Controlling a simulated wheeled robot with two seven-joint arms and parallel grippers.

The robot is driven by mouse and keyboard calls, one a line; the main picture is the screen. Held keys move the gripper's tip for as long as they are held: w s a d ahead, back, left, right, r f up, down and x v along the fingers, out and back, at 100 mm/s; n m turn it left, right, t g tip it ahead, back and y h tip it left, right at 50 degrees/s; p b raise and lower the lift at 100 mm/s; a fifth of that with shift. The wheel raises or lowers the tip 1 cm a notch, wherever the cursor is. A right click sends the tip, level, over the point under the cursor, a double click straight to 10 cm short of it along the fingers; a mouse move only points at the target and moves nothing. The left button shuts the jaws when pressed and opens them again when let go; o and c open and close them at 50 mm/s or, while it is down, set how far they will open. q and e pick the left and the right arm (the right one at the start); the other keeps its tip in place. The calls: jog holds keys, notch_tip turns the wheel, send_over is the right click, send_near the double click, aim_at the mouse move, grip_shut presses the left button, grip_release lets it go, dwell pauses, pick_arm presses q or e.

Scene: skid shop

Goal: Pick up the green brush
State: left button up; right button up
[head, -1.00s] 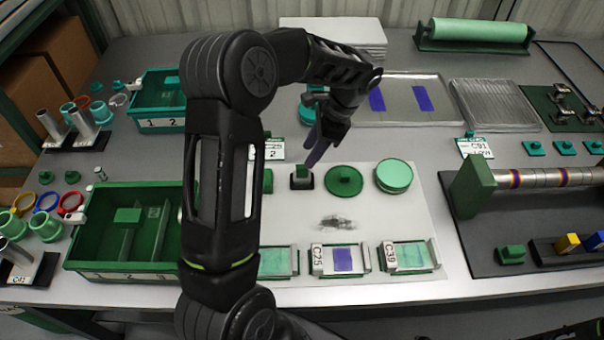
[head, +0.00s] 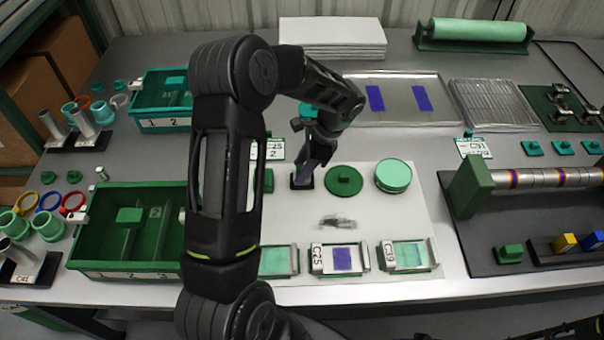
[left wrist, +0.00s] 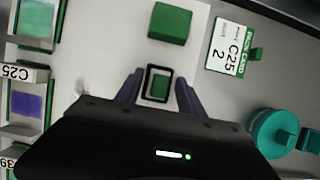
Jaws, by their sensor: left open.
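A small green piece, which looks like the green brush (left wrist: 159,86), stands in a square black holder (left wrist: 147,94) on the white mat. The holder also shows in the head view (head: 296,184), where my gripper covers the green piece. My right gripper is out of view.
A green block (left wrist: 170,22) stands beside the holder, and a round dark green lid (head: 344,181) lies on its other side. Dark smudges (head: 338,222) lie in front. Card trays (head: 340,259) line the mat's front edge.

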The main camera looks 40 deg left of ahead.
pick_arm(q)
jog(key=shift+c, duration=0.5)
grip_shut()
dwell(0.3)
